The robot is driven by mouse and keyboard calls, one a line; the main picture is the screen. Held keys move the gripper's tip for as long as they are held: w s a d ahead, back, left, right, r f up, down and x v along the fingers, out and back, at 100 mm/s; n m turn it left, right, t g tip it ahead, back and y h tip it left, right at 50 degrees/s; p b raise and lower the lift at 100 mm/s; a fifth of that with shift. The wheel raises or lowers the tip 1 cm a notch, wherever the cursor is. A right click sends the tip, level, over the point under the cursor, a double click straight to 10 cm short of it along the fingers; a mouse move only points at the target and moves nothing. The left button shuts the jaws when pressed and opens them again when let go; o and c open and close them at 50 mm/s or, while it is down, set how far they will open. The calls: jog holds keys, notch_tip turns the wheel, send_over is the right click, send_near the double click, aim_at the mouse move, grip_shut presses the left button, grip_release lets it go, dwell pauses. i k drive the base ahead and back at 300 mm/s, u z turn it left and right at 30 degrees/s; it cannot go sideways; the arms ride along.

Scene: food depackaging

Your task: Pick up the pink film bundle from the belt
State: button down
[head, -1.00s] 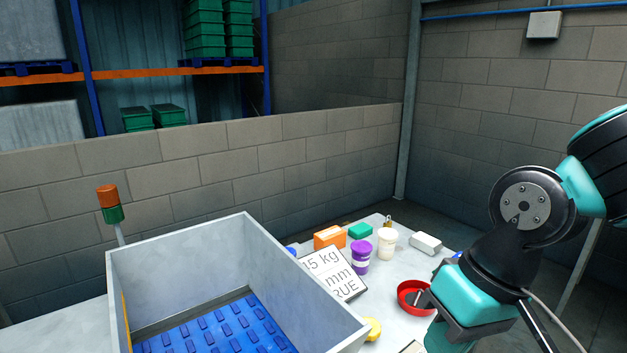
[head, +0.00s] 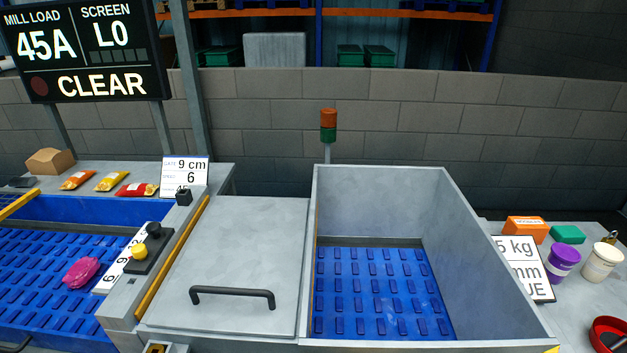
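The pink film bundle (head: 82,271) lies on the blue belt (head: 40,290) at the left of the head view. It is a small crumpled lump near the belt's right side, beside a white scale strip with numbers. The belt surface around it is studded with blue raised pads. My gripper is not in view now.
A grey lidded box with a black handle (head: 232,291) stands right of the belt. An open grey hopper (head: 480,262) with a blue studded floor stands further right. A control box (head: 147,250) with a yellow button sits by the belt. Several packets lie behind it.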

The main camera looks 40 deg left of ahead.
aim_at(85, 268)
jog(key=u, duration=4.1)
jog(key=i, duration=3.35)
jog(key=z, duration=1.9)
